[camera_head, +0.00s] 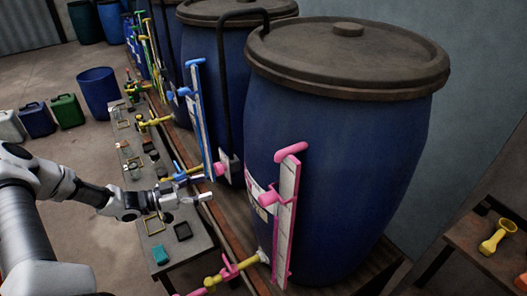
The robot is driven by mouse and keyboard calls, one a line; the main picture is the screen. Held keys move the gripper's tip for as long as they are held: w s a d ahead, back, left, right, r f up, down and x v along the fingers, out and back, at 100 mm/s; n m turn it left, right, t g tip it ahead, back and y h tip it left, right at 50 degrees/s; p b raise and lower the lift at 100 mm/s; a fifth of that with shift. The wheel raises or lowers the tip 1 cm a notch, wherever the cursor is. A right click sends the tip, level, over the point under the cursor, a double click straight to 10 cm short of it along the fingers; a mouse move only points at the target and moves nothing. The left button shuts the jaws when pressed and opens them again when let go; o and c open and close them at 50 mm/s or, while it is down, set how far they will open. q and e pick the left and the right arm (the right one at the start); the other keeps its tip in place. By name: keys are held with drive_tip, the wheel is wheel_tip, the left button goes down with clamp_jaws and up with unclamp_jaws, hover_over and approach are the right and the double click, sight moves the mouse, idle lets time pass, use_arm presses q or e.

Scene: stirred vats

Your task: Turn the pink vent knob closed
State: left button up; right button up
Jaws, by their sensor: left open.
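The nearest blue vat (335,150) carries a white gauge board edged in pink (287,225). A pink bar-shaped knob (290,151) sits at the top of this board, slightly tilted. A rounder pink knob (268,197) sits lower, on the board's left side. I cannot tell by its look which one is the vent knob. My left gripper (203,189) is open and empty, to the left of both and apart from them. It is near the blue tap of the vat behind. My right gripper is not in view.
A pink and yellow tap (232,269) sticks out low at the front vat. A blue-edged gauge board (201,115) and a black pipe (226,90) stand behind. A low bench (190,262) with small trays lies below my arm. A yellow scoop-like item (498,237) lies at right.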

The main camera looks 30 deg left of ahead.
sight(216, 171)
use_arm(q)
drive_tip(key=shift+n+t+y, duration=0.4)
drive_tip(key=shift+n+t, duration=0.3)
drive_tip(key=shift+t, duration=0.1)
drive_tip(key=w+b, duration=0.2)
drive_tip(key=w+d+r+b, duration=0.1)
drive_tip(key=w+b, duration=0.1)
drive_tip(key=w+r+b, duration=0.1)
drive_tip(key=w, duration=0.1)
drive_tip(key=shift+d+r+b, duration=0.15)
drive_tip(key=shift+r+b, duration=0.1)
drive_tip(key=shift+b, duration=0.15)
drive_tip(key=shift+w+d+r, duration=0.1)
drive_tip(key=shift+r, duration=0.05)
drive_tip(key=shift+s+r, duration=0.2)
drive_tip(key=c, duration=1.2)
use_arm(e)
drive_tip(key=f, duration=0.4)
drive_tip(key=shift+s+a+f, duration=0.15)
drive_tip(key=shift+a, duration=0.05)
